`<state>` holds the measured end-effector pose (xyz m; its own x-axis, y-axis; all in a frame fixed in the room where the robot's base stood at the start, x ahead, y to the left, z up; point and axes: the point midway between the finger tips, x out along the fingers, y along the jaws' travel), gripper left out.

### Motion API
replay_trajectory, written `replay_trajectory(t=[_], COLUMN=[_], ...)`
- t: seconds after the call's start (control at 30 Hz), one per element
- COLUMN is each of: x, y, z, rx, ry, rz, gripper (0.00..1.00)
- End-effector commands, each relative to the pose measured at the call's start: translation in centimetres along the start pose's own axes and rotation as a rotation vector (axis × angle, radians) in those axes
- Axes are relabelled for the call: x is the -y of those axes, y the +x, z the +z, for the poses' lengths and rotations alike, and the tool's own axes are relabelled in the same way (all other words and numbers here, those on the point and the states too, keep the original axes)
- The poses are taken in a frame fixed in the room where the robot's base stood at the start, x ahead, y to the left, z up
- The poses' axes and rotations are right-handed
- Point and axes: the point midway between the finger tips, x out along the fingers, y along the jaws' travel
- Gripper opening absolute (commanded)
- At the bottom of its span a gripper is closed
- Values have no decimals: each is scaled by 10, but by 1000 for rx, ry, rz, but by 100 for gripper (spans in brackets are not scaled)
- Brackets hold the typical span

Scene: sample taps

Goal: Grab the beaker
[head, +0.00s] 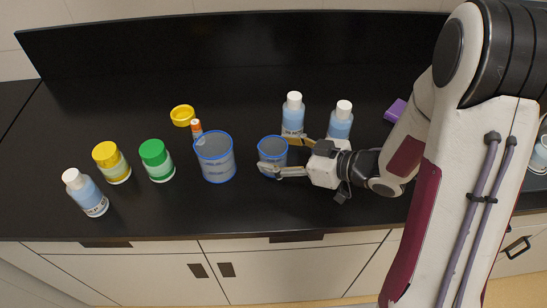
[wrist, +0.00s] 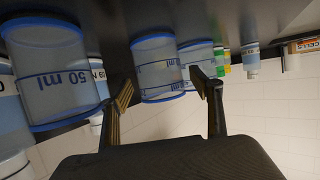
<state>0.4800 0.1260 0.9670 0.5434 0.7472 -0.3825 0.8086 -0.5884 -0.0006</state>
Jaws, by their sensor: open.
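In the head view, a small clear beaker with a blue rim (head: 272,148) stands on the black counter, right of a larger blue-rimmed beaker (head: 216,165). My gripper (head: 280,156) is open at the small beaker, with one finger on its front side and the other at its back right. In the wrist view, a blue-rimmed beaker (wrist: 157,65) shows between and beyond the open fingers of my gripper (wrist: 164,90). Whether a finger touches it I cannot tell. Another beaker (wrist: 200,57) shows behind it, and a beaker marked 50 ml (wrist: 50,85) fills the left.
Two white-capped blue bottles (head: 292,116) (head: 339,125) stand close behind my gripper. An orange-capped tube (head: 197,130), a yellow ring-like item (head: 182,115), yellow-capped (head: 112,163) and green-capped (head: 157,160) jars and another bottle (head: 86,194) stand left. A purple block (head: 396,111) lies back right.

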Motion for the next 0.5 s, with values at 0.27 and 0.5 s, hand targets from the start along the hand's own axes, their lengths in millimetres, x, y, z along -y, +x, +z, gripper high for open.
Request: replay_trajectory(t=[0.27, 0.5], x=[1, 0], y=[22, 25], z=[0, 0], rx=[1, 1], ry=[-1, -1], rz=[-1, 0], gripper=[64, 64])
